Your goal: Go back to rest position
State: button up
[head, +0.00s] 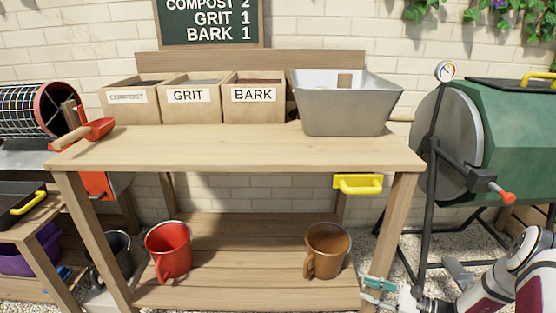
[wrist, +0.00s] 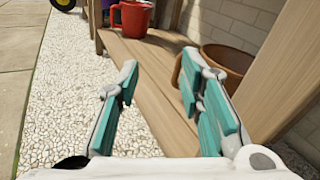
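My gripper (head: 380,288) is low at the right front leg of the wooden potting bench (head: 250,150). In the wrist view my gripper (wrist: 158,80) has its two teal-padded fingers spread apart with nothing between them. Beyond the fingers is the edge of the bench's lower shelf (wrist: 150,75). A brown mug (head: 327,250) stands upright on that shelf at the right; it shows partly hidden behind a finger in the wrist view (wrist: 228,62). A red mug (head: 168,250) stands upright on the shelf at the left.
On the bench top are bins labelled compost (head: 128,97), grit (head: 189,97) and bark (head: 253,95), a grey tub (head: 345,112) and a red scoop (head: 99,128). A yellow handle (head: 358,184) juts below the bench top. A green drum (head: 510,125) stands right. Gravel lies open in front.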

jog(key=s+a+r+n+g, duration=0.1)
jog(key=a+r+n+g, duration=0.25)
jog(key=r, duration=0.45)
jog(key=a+r+n+g, duration=0.2)
jog(key=r+n+g, duration=0.15)
jog(key=r, duration=0.45)
jog(key=s+a+r+n+g+h, duration=0.25)
jog(key=s+r, duration=0.25)
jog(key=r, duration=0.3)
jog(key=s+a+r+n+g+h, duration=0.25)
jog(key=s+r+n, duration=0.2)
jog(key=r, duration=0.25)
jog(key=s+a+r+n+t+h, duration=0.1)
jog(key=s+r+n+h, duration=0.3)
jog(key=s, duration=0.7)
jog(key=s+a+r+n+t+h, duration=0.1)
jog(key=s+r+h, duration=0.2)
jog(key=s+r, duration=0.5)
jog(key=s+d+f+n+t+h, duration=0.2)
jog(key=s+d+f+h, duration=0.1)
jog(key=s, duration=0.7)
notch_tip(320, 180, up, 37)
jog(key=t+p, duration=0.3)
jog(key=p, duration=3.2)
jog(key=shift+d+n+t, duration=0.4)
jog(key=shift+d, duration=0.05)
